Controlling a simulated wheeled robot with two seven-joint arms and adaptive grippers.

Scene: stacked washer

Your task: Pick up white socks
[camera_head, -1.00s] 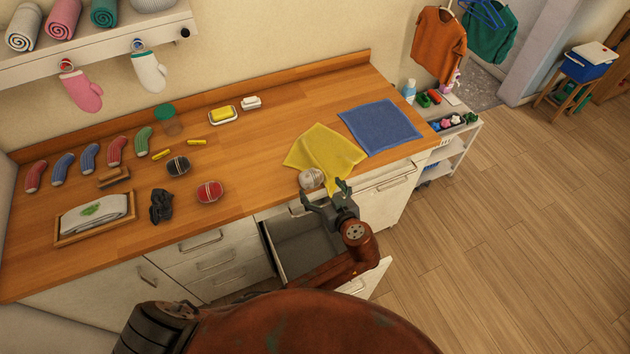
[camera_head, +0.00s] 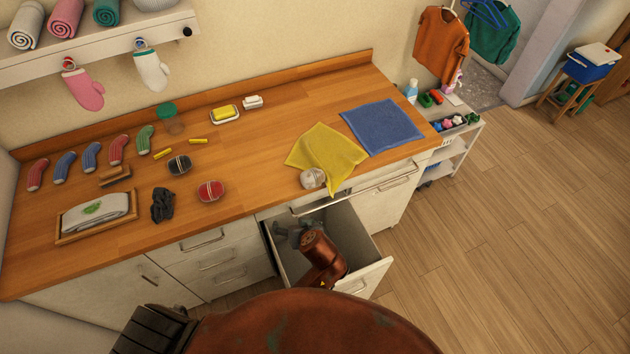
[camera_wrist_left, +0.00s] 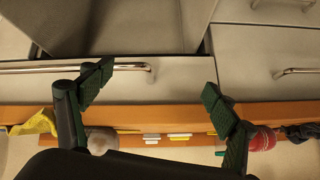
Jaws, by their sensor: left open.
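The white socks (camera_head: 312,178), rolled into a ball, sit on the front edge of the wooden counter, touching the yellow cloth (camera_head: 328,152). In the left wrist view a pale ball that looks like these socks (camera_wrist_left: 101,140) shows beside one finger, partly hidden. My left gripper (camera_head: 290,232) is at the open drawer, below the counter edge and apart from the socks. How deep it is in the drawer is hard to tell. Its fingers are spread and empty in the left wrist view (camera_wrist_left: 158,80). My right gripper is not in view.
The open drawer (camera_head: 368,279) juts out below the counter (camera_head: 250,180). A red ball (camera_head: 210,191), a dark ball (camera_head: 179,165) and a black crumpled item (camera_head: 162,205) lie left of the socks. A blue cloth (camera_head: 382,127) lies to the right.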

